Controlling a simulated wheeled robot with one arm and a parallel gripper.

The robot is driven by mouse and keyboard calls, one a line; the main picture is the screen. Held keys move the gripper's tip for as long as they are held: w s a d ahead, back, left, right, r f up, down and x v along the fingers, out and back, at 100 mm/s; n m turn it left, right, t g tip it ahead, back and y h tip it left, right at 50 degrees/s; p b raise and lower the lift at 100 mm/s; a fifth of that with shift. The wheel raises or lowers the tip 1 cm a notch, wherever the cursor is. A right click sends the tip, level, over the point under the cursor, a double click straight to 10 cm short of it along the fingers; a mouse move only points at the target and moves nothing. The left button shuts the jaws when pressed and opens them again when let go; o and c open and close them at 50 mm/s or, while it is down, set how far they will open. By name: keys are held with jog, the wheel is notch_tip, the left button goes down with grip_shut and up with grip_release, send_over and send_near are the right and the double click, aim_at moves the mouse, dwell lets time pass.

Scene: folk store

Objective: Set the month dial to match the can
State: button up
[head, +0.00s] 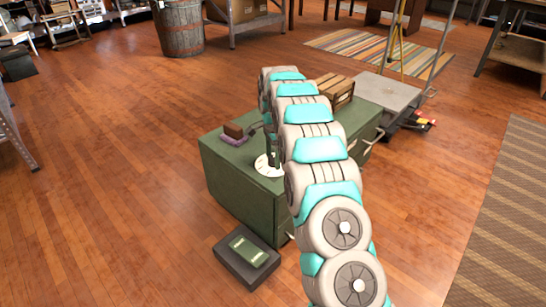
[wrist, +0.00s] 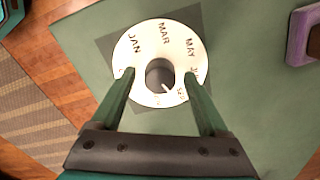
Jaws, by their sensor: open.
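The month dial (wrist: 146,46) is a white round plate on the green cabinet top, with JAN, MAR and MAY readable and the lower labels partly hidden or too small. A dark round knob (wrist: 160,73) sits at its centre, with a pale pointer mark toward the lower right, near what looks like SEP. In the head view the dial (head: 264,168) is partly behind my arm. My gripper (wrist: 160,76) is open over the dial, its green fingers on either side of the knob with gaps between. I cannot pick out a can in either view.
The green cabinet (head: 232,177) stands on a wood floor. On it are a brown block on a purple base (head: 232,134) and a wooden crate (head: 338,90). A dark box (head: 232,263) with a green item on top stands in front.

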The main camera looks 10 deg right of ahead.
aim_at(273, 158)
jog(key=shift+r, duration=3.9)
jog(key=shift+s, duration=0.1)
jog(key=s+r+n+g, duration=0.1)
jog(key=s+r+n, duration=0.4)
jog(key=s, duration=0.8)
jog(key=s+r+n, duration=0.4)
jog(key=s+r, duration=0.3)
jog(key=s, duration=0.7)
jog(key=s+f+n, duration=0.2)
jog(key=s+n, duration=0.1)
jog(key=s, duration=1)
jog(key=s+f+n, duration=0.2)
jog(key=s+n, duration=0.1)
jog(key=s, duration=1.1)
jog(key=shift+s+f+g, duration=0.3)
jog(key=shift+f+g, duration=0.1)
